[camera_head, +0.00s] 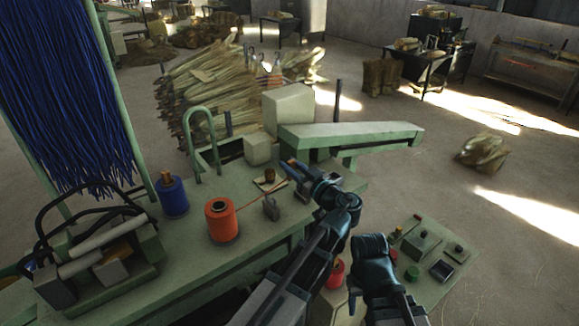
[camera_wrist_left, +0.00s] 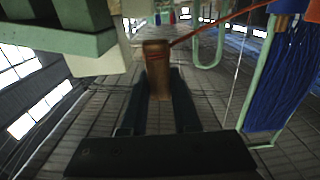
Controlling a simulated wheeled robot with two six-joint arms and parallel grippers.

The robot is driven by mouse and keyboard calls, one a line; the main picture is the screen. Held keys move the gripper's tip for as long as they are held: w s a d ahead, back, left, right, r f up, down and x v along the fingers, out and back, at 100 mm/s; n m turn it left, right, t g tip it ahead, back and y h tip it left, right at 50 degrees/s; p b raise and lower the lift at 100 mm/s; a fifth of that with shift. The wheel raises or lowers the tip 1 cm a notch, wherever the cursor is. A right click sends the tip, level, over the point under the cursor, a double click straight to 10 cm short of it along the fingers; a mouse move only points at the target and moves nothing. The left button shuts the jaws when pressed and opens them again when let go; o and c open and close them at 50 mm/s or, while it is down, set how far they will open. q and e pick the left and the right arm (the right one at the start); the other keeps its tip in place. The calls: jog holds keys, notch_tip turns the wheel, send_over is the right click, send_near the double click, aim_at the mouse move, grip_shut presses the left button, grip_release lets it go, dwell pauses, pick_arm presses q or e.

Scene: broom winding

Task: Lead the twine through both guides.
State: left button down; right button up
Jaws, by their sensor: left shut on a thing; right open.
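My left gripper (camera_head: 298,172) is shut on a brown wooden peg (camera_wrist_left: 157,75) and holds it above the green bench. Orange-red twine (camera_head: 255,196) runs from the orange spool (camera_head: 221,221) to this peg. In the left wrist view the twine (camera_wrist_left: 215,25) leaves the peg's top toward the upper right, with red turns near the top. A green hoop (camera_head: 188,122) stands on the bench. A small grey piece (camera_head: 271,208) stands under the twine. I cannot tell which parts are the guides. My right gripper (camera_head: 372,246) is open, over the right side; its fingertips are not clear.
A blue spool (camera_head: 173,195) stands left of the orange one. A green beam (camera_head: 350,138) and a pale block (camera_head: 288,108) lie behind my left gripper. A side panel (camera_head: 432,250) with small items is at right. Blue bristles (camera_head: 65,95) hang at far left.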

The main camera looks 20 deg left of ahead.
aim_at(291, 179)
pick_arm(q)
jog(key=shift+f, duration=0.1)
jog(key=shift+f+b, duration=1.9)
jog(key=shift+b, duration=0.1)
jog(key=shift+r+p, duration=1)
jog(key=shift+f, duration=0.1)
jog(key=w+d, duration=0.7)
jog(key=w, duration=0.3)
jog(key=shift+d, duration=0.15)
